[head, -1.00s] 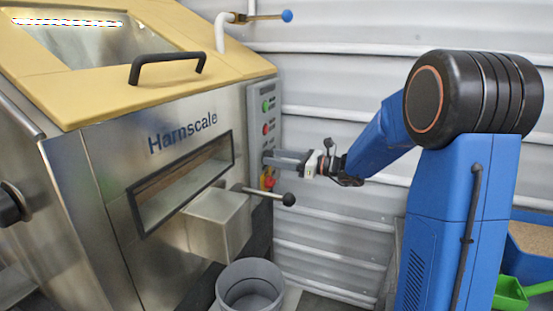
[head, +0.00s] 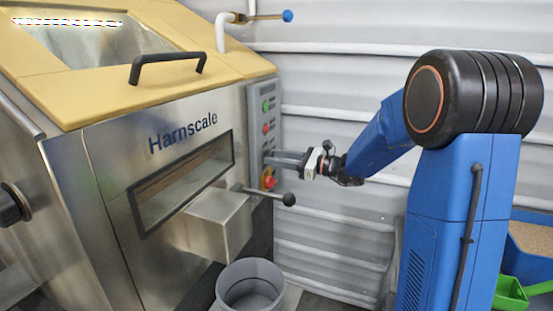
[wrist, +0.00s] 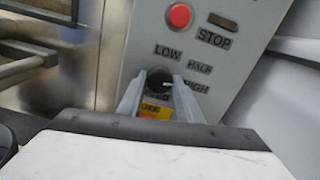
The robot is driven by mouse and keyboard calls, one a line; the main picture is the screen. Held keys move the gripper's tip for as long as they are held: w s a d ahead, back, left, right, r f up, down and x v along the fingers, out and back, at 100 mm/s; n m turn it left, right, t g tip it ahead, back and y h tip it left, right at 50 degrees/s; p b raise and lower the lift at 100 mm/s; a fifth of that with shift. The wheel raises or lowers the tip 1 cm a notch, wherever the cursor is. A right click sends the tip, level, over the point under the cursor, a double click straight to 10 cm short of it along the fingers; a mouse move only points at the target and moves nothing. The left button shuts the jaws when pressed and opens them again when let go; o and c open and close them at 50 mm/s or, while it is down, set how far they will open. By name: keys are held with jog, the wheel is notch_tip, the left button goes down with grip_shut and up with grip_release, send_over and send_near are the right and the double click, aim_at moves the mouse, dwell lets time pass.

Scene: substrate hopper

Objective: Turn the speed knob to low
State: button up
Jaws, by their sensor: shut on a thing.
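The speed knob (wrist: 158,79) is a small dark round knob on the grey control panel (wrist: 225,75). The labels LOW, HALF and HIGH run around its upper side, from left to right. A small pale mark shows on the knob's lower right, but I cannot tell its setting for sure. My gripper (wrist: 158,88) is shut on the knob, one finger on each side. In the head view my gripper (head: 270,158) reaches the panel from the right, and its fingers hide the knob.
A red stop button (wrist: 180,16) sits above the knob. A red and yellow switch (head: 268,178) is just below my fingers. A lever with a black ball (head: 289,199) sticks out lower down. A grey bucket (head: 250,288) stands below. The corrugated wall is behind.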

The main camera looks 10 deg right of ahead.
jog(key=shift+n, duration=7.9)
jog(key=shift+s+f+n, duration=0.1)
jog(key=shift+n, duration=0.2)
jog(key=o, duration=1)
jog(key=shift+o, duration=0.2)
jog(key=shift+d, duration=0.15)
jog(key=v, duration=1.7)
jog(key=shift+s, duration=0.1)
